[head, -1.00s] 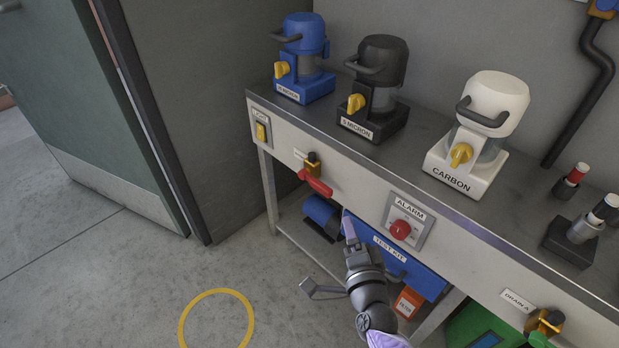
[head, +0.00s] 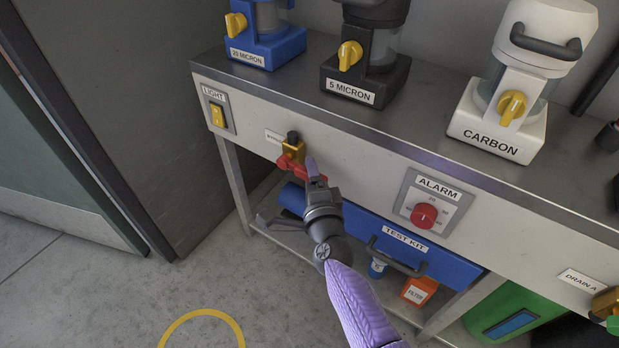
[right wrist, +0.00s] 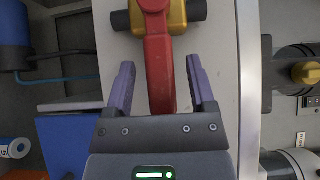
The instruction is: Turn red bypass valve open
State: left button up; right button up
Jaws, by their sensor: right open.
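The red bypass valve handle (head: 292,164) sits on a brass valve body (head: 292,148) on the bench's front panel, beside a small label. In the right wrist view the red handle (right wrist: 160,68) runs from the brass body (right wrist: 172,16) down between my fingers. My right gripper (right wrist: 158,80) is open, with one purple finger on each side of the handle and a gap on both sides. In the head view my right gripper (head: 290,190) partly covers the handle. My left gripper is not in view.
Left of the valve is a light switch (head: 217,115); to the right is the alarm panel with a red knob (head: 424,215). Filter housings stand on the bench top (head: 430,148).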

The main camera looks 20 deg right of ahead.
jog(key=shift+w, duration=0.25)
grip_shut()
dwell(0.8)
dwell(0.5)
